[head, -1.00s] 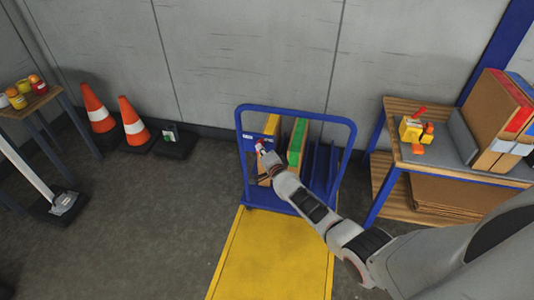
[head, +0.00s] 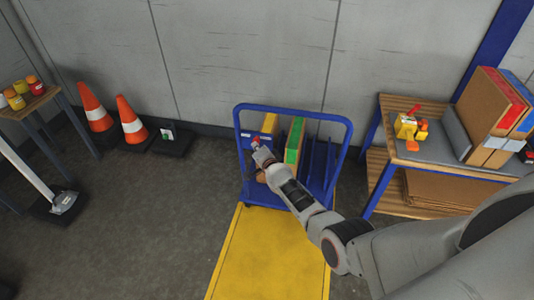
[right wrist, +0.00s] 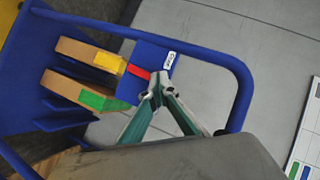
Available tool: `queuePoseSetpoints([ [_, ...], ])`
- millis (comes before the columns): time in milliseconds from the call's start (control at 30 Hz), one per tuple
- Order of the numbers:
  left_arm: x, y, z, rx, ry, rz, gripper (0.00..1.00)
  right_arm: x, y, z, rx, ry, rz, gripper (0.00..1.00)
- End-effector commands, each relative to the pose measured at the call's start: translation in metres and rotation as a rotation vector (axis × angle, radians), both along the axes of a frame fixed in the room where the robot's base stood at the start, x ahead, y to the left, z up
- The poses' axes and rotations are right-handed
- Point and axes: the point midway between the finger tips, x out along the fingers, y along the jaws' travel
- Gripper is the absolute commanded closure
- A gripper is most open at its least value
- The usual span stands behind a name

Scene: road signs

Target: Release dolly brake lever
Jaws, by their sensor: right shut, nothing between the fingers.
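The blue dolly (head: 347,150) stands near the wall. A blue plate (right wrist: 152,54) with a white label (right wrist: 171,60) is fixed at its frame. The brake lever, a short red bar (right wrist: 138,72), sits on this plate, and a bit of red (head: 256,141) shows there in the head view. My right gripper (head: 258,146) is at the plate, its fingertips (right wrist: 157,88) together and empty, close beside the lever's end. I cannot tell whether they touch it. My left gripper is not in view.
A box with a yellow band (right wrist: 108,61) and one with a green band (right wrist: 98,99) stand in the dolly. A yellow floor area (head: 265,260) lies in front. A workbench (head: 385,158) stands right; traffic cones (head: 131,122) stand left.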

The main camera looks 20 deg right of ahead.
Motion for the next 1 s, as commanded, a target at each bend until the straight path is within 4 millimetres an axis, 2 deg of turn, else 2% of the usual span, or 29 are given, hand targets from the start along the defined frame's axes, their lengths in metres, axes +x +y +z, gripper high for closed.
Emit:
queuePoseSetpoints([
  [1000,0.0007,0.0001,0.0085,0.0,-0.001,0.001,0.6,0.0069,0.0078,0.0029,-0.009,0.005,-0.001,1.0],
])
